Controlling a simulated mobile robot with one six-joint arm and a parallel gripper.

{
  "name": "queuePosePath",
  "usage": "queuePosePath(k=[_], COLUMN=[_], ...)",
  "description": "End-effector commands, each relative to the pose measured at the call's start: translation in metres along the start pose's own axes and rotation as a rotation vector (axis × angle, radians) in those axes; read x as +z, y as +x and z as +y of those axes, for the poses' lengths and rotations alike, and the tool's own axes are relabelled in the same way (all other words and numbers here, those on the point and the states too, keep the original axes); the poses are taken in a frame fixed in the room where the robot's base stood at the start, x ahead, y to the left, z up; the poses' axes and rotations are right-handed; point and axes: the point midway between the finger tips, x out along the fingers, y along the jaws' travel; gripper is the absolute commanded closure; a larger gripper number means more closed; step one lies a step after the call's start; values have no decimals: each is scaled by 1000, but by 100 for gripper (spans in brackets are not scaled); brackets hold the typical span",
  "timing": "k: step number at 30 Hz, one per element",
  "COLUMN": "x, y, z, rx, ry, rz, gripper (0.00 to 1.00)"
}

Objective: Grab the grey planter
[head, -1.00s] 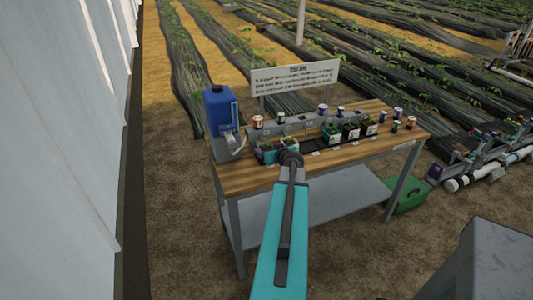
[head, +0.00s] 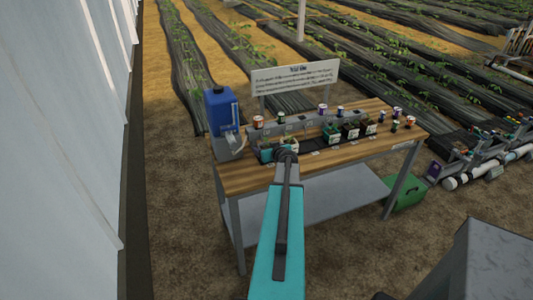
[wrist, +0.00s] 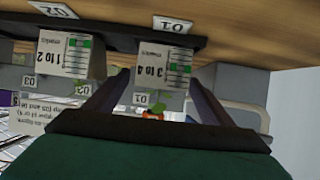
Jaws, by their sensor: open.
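Several small planters with plants stand in a row on the bench. I cannot tell for sure which is the grey one; the pale one is partly hidden by my gripper. The wrist view looks upside down, with grey box-like shapes (wrist: 228,86) beyond the fingers.
The wooden bench (head: 240,180) also bears a blue jug (head: 219,110), several small cans and a sign (head: 295,78) at the back. Cards, such as one reading "3 to 4" (wrist: 168,62), face the wrist camera. A green bin (head: 408,192) stands at the bench's right leg.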

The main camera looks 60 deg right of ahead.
Motion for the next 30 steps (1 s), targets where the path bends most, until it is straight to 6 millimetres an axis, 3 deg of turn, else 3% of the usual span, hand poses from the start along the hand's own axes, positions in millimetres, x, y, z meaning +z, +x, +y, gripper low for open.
queuePosePath(k=[8, 16, 30], x=[0, 0, -4], y=[0, 0, -3], z=[0, 0, 1], rx=[0, 0, 1], ry=[0, 0, 0], rz=[0, 0, 1], gripper=[24, 70, 70])
